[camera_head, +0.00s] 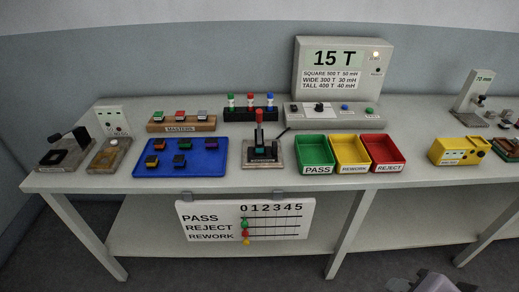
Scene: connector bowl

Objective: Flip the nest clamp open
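A small teal part shows low in the fixture, under the clamp. The picture is too small to tell whether the clamp presses on it. A grey piece at the bottom right edge may be part of my arm.
A blue tray (220,171) with several coloured blocks lies left of the fixture. Green (316,141), yellow (350,139) and red (381,138) bins stand to its right. A meter reading 15 T (300,85) and a rack of coloured pieces (251,112) stand behind.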

